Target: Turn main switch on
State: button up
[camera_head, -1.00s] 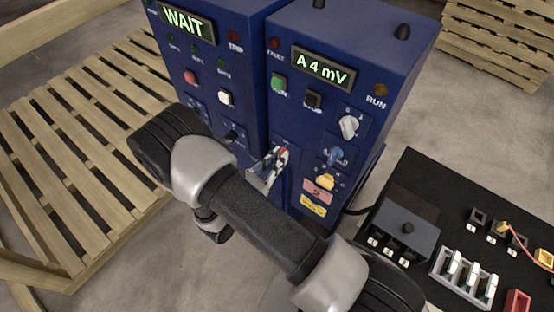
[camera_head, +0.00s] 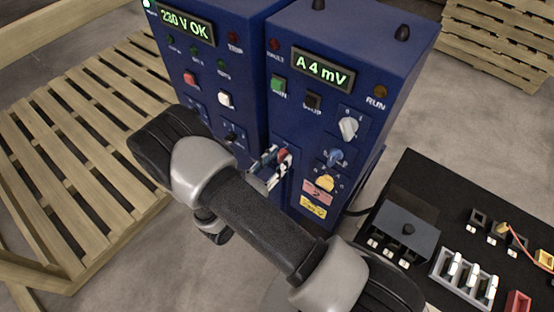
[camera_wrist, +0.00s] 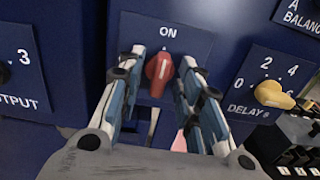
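The main switch is a red knob (camera_wrist: 159,72) with a white line on a blue panel, under the word ON. Its line points nearly straight up towards ON, leaning slightly right. In the head view the red knob (camera_head: 284,154) shows low on the right cabinet's left side. My gripper (camera_wrist: 161,75) is open, with one finger on each side of the knob. There are narrow gaps between the fingers and the knob. In the head view my gripper (camera_head: 270,165) is partly hidden behind my arm.
The left cabinet's display (camera_head: 188,26) reads 230 V OK; the right display (camera_head: 323,68) reads A 4 mV. A yellow DELAY knob (camera_wrist: 273,94) sits right of my gripper. A black board (camera_head: 440,190) with switches stands at right. A wooden pallet (camera_head: 80,150) lies at left.

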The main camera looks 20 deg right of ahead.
jog(key=v, duration=1.2)
jog(key=s+d+r+m+g+y+b, duration=0.2)
jog(key=s+d+r+m+g+y, duration=0.3)
jog(key=d+r+m+g, duration=0.65)
jog(key=s+a+r+m+t+y+b, duration=0.2)
jog(key=s+r+m+t+y, duration=0.3)
jog(key=s+r+m+y, duration=0.4)
jog(key=shift+s+r+m+t+y, duration=0.3)
jog(key=shift+r+m, duration=0.6)
jog(key=shift+m, duration=1.35)
jog(key=shift+w, duration=0.15)
